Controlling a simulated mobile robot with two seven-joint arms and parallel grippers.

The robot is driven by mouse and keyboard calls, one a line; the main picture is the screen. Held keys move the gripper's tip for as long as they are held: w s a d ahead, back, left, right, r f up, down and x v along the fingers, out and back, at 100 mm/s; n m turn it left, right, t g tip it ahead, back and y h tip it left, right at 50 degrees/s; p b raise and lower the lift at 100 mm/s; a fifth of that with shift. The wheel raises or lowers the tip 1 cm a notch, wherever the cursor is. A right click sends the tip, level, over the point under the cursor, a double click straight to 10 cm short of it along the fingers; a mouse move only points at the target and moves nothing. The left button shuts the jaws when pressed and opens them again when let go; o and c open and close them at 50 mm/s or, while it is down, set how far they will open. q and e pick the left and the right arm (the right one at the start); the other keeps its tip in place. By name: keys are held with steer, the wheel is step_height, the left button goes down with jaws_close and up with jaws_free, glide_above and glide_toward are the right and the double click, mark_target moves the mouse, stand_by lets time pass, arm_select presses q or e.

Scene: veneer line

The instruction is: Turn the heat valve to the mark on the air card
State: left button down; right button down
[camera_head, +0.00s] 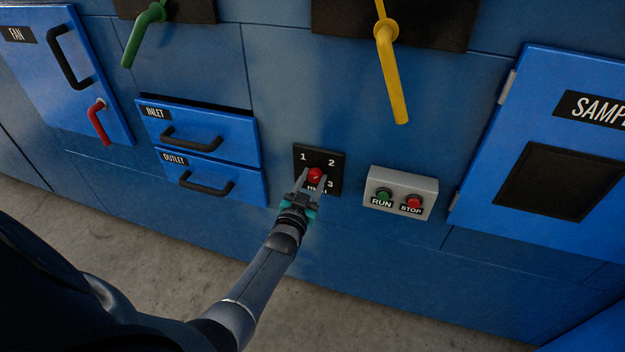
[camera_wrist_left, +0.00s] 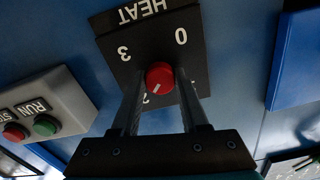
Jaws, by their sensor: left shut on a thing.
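The heat valve is a small red knob (camera_head: 315,174) on a black plate (camera_head: 300,150) with white numbers and the word HEAT, set in the blue wall. In the left wrist view the knob (camera_wrist_left: 159,75) carries a short white line that points down-left, roughly towards the 2. The 3 and 0 show clearly there; the 1 is hidden there but shows in the head view. My left gripper (camera_head: 313,182) is shut on the knob, one finger on each side. I see no air card in either view. My right gripper is not in view.
A grey box (camera_head: 430,187) with green RUN and red STOP buttons is close right of the plate. INLET (camera_head: 225,127) and OUTLET (camera_head: 240,189) drawers are on the left. Green (camera_head: 141,38) and yellow (camera_head: 391,80) levers hang above. The SAMPLE door (camera_head: 482,180) is far right.

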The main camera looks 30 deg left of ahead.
arm_select(q)
steer(key=shift+c, duration=2.1)
jaws_free()
steer(key=shift+s, duration=0.1)
steer(key=shift+s+d, duration=0.1)
steer(key=shift+s, duration=0.2)
steer(key=p+v, duration=0.4)
steer(key=v, duration=1)
steer(key=shift+s, duration=0.25)
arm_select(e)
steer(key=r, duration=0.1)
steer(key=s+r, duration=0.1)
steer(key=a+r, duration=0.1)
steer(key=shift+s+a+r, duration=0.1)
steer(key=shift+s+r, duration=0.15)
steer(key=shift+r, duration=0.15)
arm_select(q)
steer(key=shift+f, duration=0.1)
